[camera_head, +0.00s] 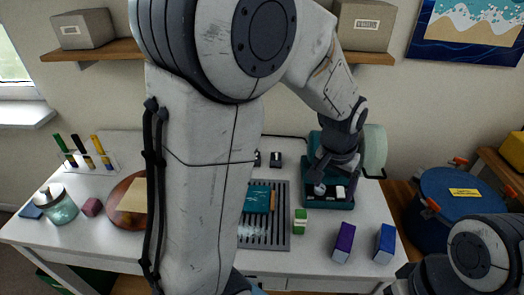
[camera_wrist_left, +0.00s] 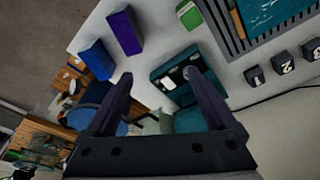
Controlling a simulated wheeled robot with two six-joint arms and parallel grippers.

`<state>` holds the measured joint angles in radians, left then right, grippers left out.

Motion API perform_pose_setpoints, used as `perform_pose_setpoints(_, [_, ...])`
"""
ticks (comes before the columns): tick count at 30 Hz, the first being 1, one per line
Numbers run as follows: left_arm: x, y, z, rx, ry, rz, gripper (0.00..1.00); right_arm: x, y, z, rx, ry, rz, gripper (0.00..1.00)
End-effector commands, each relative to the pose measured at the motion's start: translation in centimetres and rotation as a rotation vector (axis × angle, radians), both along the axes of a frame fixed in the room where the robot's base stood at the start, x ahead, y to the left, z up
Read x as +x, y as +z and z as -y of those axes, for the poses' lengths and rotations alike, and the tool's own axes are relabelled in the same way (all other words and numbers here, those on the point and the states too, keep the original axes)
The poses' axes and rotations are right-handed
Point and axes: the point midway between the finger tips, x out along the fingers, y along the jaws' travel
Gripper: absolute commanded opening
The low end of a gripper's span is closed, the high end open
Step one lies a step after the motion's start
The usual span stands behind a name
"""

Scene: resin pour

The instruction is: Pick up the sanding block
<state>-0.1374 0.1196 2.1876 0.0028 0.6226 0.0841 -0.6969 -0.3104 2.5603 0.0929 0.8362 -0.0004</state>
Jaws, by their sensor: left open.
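I cannot tell for certain which thing is the sanding block. A flat blue piece (camera_head: 30,211) lies left of the jar. My left gripper (camera_head: 332,181) is open above a teal case (camera_head: 338,204) at the back right of the table. The wrist view shows its spread fingers (camera_wrist_left: 158,77) with nothing held between them. Small white and dark pieces (camera_wrist_left: 192,74) sit in the teal case (camera_wrist_left: 160,75). My right gripper is not visible.
Green (camera_head: 300,221), purple (camera_head: 343,242) and blue (camera_head: 385,243) boxes stand at the front right. A slatted dark tray (camera_head: 278,236) holds a teal sheet. A blue pot (camera_head: 450,215) stands right of the table. My left arm hides the table's middle-left.

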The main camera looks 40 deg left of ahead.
Motion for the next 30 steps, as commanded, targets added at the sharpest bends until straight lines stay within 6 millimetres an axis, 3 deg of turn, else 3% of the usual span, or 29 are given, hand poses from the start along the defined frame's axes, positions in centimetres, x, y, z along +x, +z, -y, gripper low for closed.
perform_pose_setpoints(1, [3.1,-0.8,-4.2,0.006,0.115,0.017,0.89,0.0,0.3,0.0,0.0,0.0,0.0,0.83])
perform_pose_setpoints(3, [6.5,-1.8,-9.7,0.017,0.248,0.053,0.89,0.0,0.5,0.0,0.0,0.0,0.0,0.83])
perform_pose_setpoints(6, [9.3,-3.5,-17.8,0.034,0.412,0.099,0.89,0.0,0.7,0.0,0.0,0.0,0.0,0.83])
perform_pose_setpoints(9, [10.3,-5.0,-24.5,0.049,0.537,0.135,0.89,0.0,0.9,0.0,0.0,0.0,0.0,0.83])
perform_pose_setpoints(12, [10.3,-6.1,-29.1,0.062,0.616,0.158,0.89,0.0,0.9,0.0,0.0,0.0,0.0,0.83])
perform_pose_setpoints(15, [10.2,-6.8,-31.5,0.069,0.657,0.17,0.89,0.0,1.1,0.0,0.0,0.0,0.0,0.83])
perform_pose_setpoints(18, [10.5,-8.0,-32.4,0.07,0.67,0.17,0.89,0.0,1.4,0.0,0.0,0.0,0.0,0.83])
perform_pose_setpoints(24, [11.4,-10.7,-33.0,0.071,0.667,0.171,0.89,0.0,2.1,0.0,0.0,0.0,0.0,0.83])
perform_pose_setpoints(30, [11.9,-11.9,-33.2,0.071,0.667,0.172,0.89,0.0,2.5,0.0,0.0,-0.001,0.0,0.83])
